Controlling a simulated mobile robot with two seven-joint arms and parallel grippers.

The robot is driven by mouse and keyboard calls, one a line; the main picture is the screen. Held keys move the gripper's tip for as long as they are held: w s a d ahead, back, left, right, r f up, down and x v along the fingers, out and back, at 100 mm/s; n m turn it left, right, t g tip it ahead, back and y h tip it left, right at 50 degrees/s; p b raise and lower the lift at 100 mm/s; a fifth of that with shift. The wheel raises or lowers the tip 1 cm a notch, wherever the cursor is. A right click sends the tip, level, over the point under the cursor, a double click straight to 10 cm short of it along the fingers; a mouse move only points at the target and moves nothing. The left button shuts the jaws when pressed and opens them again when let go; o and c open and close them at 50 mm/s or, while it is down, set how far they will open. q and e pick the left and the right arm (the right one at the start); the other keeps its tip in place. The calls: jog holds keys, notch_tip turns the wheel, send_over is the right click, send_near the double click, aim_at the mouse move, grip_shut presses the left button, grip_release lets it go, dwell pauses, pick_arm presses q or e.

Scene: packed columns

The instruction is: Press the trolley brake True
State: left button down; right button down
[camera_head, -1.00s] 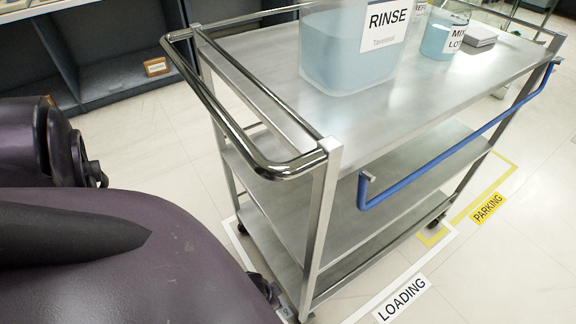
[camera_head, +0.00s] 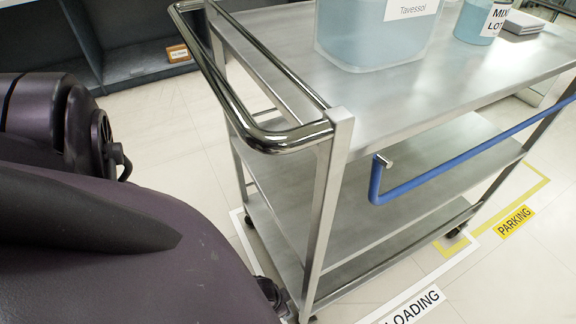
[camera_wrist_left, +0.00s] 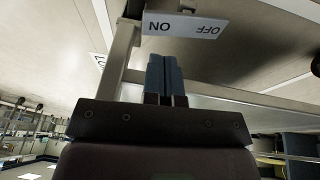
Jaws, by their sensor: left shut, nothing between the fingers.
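The steel trolley (camera_head: 341,180) stands upright in the head view, with a chrome handle (camera_head: 285,139) at its near left end and a blue bar (camera_head: 450,163) along its side. In the left wrist view a pale plate (camera_wrist_left: 187,27) marked ON and OFF appears upside down, with a small metal piece (camera_wrist_left: 187,8) at its upper edge. My left gripper (camera_wrist_left: 164,60) is shut and empty. Its blue fingertips point at the plate just below the ON side in the picture; I cannot tell whether they touch it. My right gripper is out of view.
A clear tub of blue liquid (camera_head: 350,45), a smaller labelled container (camera_head: 478,22) and a grey box (camera_head: 523,22) stand on the trolley's top. A dark shelf unit (camera_head: 140,65) is behind at left. Floor signs read PARKING (camera_head: 514,221) and LOADING (camera_head: 415,307). The floor at right is clear.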

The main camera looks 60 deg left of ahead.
pick_arm(q)
jog(key=f, duration=0.1)
jog(key=f+b, duration=0.1)
jog(key=f, duration=0.1)
jog(key=shift+d+f+b, duration=0.35)
jog(key=shift+f+b, duration=0.05)
jog(key=shift+d+f+b, duration=0.1)
jog(key=shift+f+b, duration=0.2)
jog(key=shift+f, duration=0.15)
jog(key=shift+w+f, duration=0.1)
jog(key=shift+w, duration=0.05)
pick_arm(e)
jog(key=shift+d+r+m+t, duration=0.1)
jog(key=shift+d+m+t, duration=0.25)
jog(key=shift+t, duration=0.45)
